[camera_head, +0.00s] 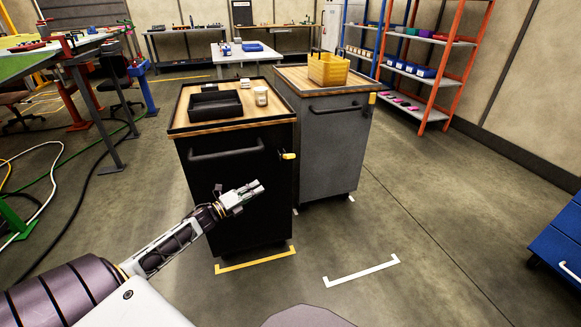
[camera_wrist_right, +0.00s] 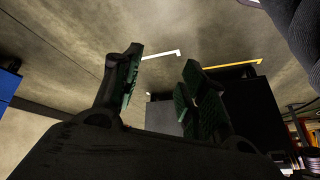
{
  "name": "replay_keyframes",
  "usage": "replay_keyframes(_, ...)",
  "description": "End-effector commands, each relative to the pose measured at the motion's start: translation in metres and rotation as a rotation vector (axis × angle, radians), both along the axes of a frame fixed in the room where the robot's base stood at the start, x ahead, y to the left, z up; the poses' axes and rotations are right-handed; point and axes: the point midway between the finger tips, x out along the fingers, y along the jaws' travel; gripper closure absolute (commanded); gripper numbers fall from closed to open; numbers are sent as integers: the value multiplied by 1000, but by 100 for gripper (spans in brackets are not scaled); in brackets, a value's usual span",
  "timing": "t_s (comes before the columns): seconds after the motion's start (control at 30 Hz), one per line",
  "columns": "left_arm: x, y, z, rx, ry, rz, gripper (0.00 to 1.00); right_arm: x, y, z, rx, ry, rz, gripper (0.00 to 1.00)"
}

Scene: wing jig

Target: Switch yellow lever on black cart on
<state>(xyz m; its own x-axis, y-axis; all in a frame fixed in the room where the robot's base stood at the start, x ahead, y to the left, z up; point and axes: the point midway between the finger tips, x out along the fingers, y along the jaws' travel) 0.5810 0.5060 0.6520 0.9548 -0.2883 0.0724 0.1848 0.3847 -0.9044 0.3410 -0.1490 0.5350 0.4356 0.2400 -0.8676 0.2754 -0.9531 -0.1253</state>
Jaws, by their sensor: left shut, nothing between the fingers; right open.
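The black cart (camera_head: 240,185) stands in the middle of the head view, with a wooden top and a bar handle on its front. The yellow lever (camera_head: 288,156) is at the upper right edge of its front and looks about horizontal. My left gripper (camera_head: 256,188) is shut and empty, in front of the cart's front face, below and left of the lever. I cannot tell whether it touches the cart. My right gripper (camera_wrist_right: 160,88) is open and empty in the right wrist view. The black cart (camera_wrist_right: 256,110) shows there too, at the right; the lever does not show clearly.
A grey cart (camera_head: 335,150) with a yellow basket (camera_head: 328,70) stands close at the right. A black tray (camera_head: 215,104) and a jar (camera_head: 261,96) are on the black cart. A blue cabinet (camera_head: 560,240) is at far right. Floor at front right is clear.

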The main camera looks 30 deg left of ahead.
Motion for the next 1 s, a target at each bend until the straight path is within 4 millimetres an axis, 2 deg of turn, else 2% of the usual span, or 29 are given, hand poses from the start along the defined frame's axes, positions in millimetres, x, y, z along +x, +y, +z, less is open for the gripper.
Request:
replay_keyframes(0.53, -28, -50, 26, 352, -293, -199, 100, -19, -8, -10, -36, 97, -9, 57)
replay_keyframes(0.77, -32, -54, 29, 453, -363, -202, 100, -21, -8, -11, -35, 109, -13, 57)
replay_keyframes(1.0, -31, -54, 29, 482, -375, -196, 100, -21, -8, -10, -34, 109, -15, 57)
